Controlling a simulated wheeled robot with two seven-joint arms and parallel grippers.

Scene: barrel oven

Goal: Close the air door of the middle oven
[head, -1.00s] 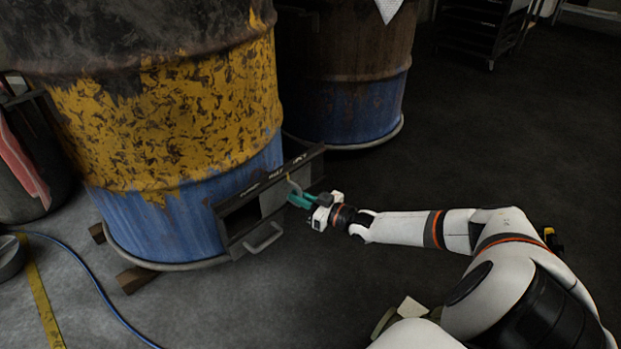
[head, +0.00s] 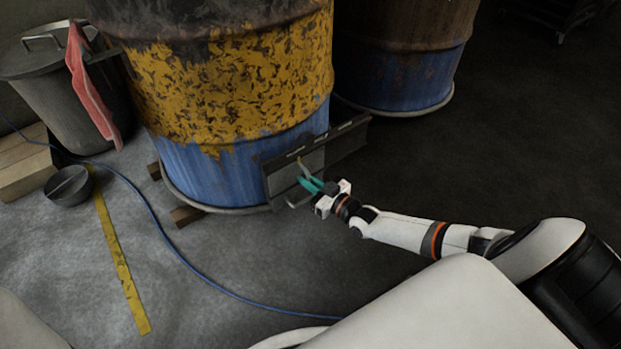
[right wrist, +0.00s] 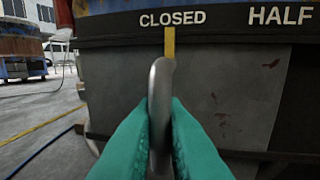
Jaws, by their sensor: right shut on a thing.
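The middle oven is a yellow and blue barrel (head: 235,110) with a dark air-door frame low on its side. The grey sliding air door (head: 283,181) sits at the left end of that frame and also shows in the right wrist view (right wrist: 235,100). Its yellow pointer (right wrist: 169,42) stands just under the word CLOSED, with HALF to the right. My right gripper (head: 311,185), with teal fingers, is shut on the door's curved metal handle (right wrist: 160,80). The door's left edge lies near the frame's left end; any remaining gap is hard to tell. My left gripper is out of view.
Another barrel (head: 400,75) stands behind to the right. A bin (head: 65,105) with a red cloth (head: 92,95) is at the left. A blue hose (head: 180,250) and a yellow strip (head: 122,270) lie on the floor.

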